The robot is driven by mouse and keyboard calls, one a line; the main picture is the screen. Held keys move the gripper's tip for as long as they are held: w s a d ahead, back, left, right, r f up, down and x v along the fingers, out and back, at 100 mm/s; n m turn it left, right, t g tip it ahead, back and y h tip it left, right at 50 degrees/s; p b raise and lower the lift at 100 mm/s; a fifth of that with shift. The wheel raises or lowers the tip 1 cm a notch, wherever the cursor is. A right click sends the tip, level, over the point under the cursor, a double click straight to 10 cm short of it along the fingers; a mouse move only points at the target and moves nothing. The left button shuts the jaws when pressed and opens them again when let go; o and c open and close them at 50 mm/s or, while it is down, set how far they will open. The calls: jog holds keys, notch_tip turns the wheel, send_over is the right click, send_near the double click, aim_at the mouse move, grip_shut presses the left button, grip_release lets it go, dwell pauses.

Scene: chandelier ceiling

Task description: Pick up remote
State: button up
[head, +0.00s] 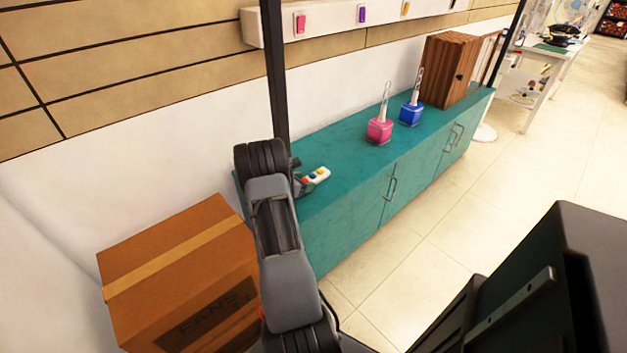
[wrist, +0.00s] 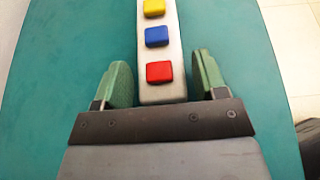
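The remote (wrist: 158,57) is a pale, long block with yellow, blue and red buttons. In the wrist view it runs from the top edge down between the fingers of my gripper (wrist: 163,82). The gripper is open, with a green-padded finger on each side and a visible gap between each finger and the remote. In the head view the remote (head: 317,175) lies on the near end of the teal cabinet top (head: 345,160). My gripper (head: 300,178) is beside its near end there, partly hidden by my arm.
A pink bottle (head: 379,131) and a blue bottle (head: 410,114) stand farther along the cabinet, before a brown wooden box (head: 448,70). A dark post (head: 277,75) rises near the remote. A cardboard box (head: 180,262) sits at the lower left. The tiled floor (head: 420,250) at right is clear.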

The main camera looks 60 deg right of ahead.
jog(key=c, duration=0.8)
jog(key=shift+r, duration=0.1)
notch_tip(320, 180, up, 9)
jog(key=shift+r+p, duration=0.15)
jog(key=shift+p, duration=0.9)
jog(key=w+a+n+t, duration=0.3)
jog(key=w+a, duration=0.4)
jog(key=a, duration=0.4)
jog(key=w+a+n+t, duration=0.25)
jog(key=w+a, duration=0.35)
jog(key=a, duration=0.5)
jog(key=a+n+t+y, duration=0.2)
jog(key=a+n+t, duration=0.45)
jog(key=a, duration=2.05)
jog(key=r+n+t+y+p, duration=0.1)
jog(key=r+n+y+p, duration=0.1)
jog(key=r+p, duration=0.4)
jog(key=w+r+n+t+y+p, duration=0.1)
jog(key=r+n+t+y+p, duration=0.1)
jog(key=r+p, duration=0.4)
jog(key=r+n+t+y+p, duration=0.1)
jog(key=r+n+y+p, duration=0.1)
jog(key=r+p, duration=0.4)
jog(key=shift+w+d+r+t+y+p, duration=0.1)
jog(key=shift+d+r+t+y+p, duration=0.1)
jog(key=shift+r, duration=1.1)
jog(key=shift+w+d+r+t+y+p, duration=0.1)
jog(key=shift+r+t+y, duration=0.1)
jog(key=shift+r, duration=1.1)
